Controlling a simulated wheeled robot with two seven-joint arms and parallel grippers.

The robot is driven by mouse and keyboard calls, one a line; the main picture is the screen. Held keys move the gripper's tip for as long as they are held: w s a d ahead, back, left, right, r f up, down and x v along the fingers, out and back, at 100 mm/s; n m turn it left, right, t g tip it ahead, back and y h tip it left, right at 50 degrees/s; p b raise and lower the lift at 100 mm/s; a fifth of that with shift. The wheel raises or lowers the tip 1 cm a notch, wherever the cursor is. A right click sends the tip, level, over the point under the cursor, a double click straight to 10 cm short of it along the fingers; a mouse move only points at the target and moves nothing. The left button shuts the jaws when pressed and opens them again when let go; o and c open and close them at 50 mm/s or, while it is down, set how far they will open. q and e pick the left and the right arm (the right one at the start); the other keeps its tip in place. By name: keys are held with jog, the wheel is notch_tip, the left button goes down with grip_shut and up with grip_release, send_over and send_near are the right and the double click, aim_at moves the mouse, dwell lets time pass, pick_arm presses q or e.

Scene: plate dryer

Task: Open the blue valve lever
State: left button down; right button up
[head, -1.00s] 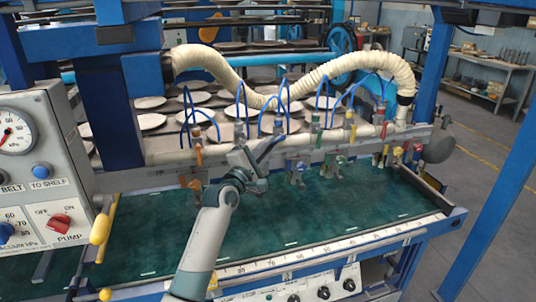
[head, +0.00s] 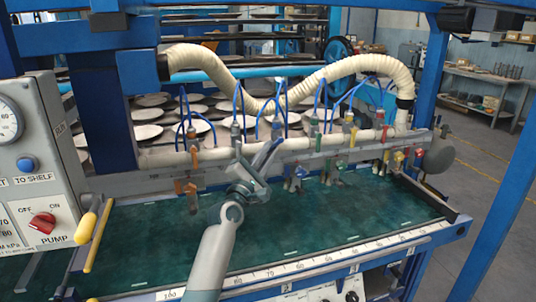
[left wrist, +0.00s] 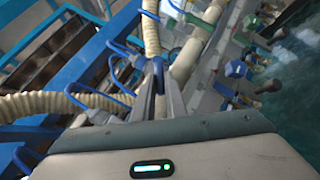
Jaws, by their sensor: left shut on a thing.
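My left gripper (head: 270,153) reaches in from the lower middle to the valve manifold. Its two fingers are closed at the row of valves, and in the left wrist view the gripper (left wrist: 158,92) is shut on the blue valve lever (left wrist: 158,69). The lever stands between the fingertips; its lower part is hidden by them. In the head view the fingers largely hide the lever. My right gripper is in neither view.
Orange (head: 193,155), green (head: 314,127) and yellow (head: 352,138) valve parts line the manifold, with thin blue hoses above. A ribbed cream hose (head: 345,68) arches behind. A control box (head: 35,160) stands at the left.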

pick_arm(q)
jog(key=c, duration=1.8)
grip_release()
jog(key=shift+s+a+f, duration=0.2)
jog(key=shift+s+f, duration=0.05)
jog(key=shift+s, duration=0.25)
jog(key=b+v, duration=0.2)
jog(key=v, duration=1.4)
jog(key=shift+b, duration=0.3)
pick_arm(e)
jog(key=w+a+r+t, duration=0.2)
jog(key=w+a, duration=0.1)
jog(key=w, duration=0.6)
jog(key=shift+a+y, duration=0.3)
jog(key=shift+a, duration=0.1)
pick_arm(q)
jog(key=shift+s, duration=0.1)
